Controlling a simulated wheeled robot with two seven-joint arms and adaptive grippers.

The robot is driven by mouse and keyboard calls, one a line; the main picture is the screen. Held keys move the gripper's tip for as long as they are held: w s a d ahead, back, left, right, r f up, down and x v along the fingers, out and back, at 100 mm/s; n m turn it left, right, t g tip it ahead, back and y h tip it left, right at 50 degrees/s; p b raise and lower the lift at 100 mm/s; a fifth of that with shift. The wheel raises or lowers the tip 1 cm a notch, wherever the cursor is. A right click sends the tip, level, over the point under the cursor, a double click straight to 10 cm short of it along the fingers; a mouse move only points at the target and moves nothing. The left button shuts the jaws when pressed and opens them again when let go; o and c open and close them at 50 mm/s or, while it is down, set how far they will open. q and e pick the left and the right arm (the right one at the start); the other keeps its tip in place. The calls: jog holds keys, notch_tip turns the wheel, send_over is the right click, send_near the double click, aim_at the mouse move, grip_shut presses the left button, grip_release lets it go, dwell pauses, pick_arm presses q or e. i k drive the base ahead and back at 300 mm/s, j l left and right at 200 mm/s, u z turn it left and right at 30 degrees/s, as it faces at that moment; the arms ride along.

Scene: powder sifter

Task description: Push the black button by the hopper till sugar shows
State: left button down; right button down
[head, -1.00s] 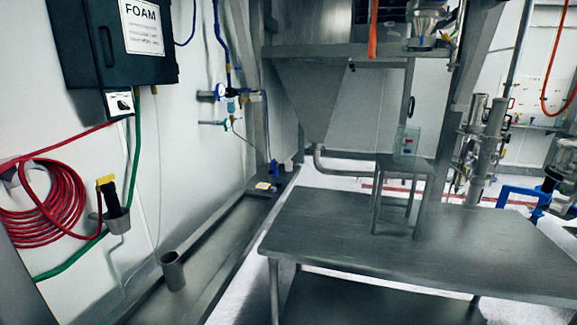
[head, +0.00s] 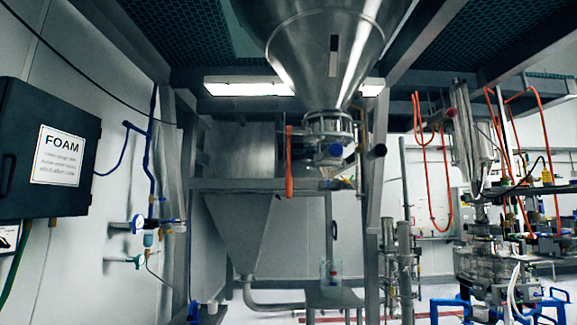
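The large steel hopper (head: 325,45) hangs at the top centre of the head view and narrows downward. Below it is a clear-walled valve section (head: 328,125) with a blue part (head: 336,150) on it. A black round part (head: 376,151) sticks out just right of the outlet; I cannot tell for sure that it is the button. A clear container (head: 330,275) stands on a small metal stand under the outlet. I cannot make out sugar in it. Neither of my grippers is in view.
A black FOAM box (head: 45,150) hangs on the left wall. Steel posts (head: 375,200) and a crossbeam (head: 260,184) frame the hopper. Orange hoses (head: 430,185) and pipework crowd the right. A green-grated platform (head: 140,25) is overhead.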

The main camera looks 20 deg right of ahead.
aim_at(380, 150)
jog(key=z, duration=1.25)
jog(key=i+j+z, duration=0.15)
jog(key=j+z, duration=0.15)
jog(key=z, duration=0.15)
jog(key=i+j+z, duration=0.1)
jog(key=j+z, duration=0.25)
jog(key=z, duration=0.15)
jog(key=j+z, duration=0.45)
jog(key=i+l, duration=0.05)
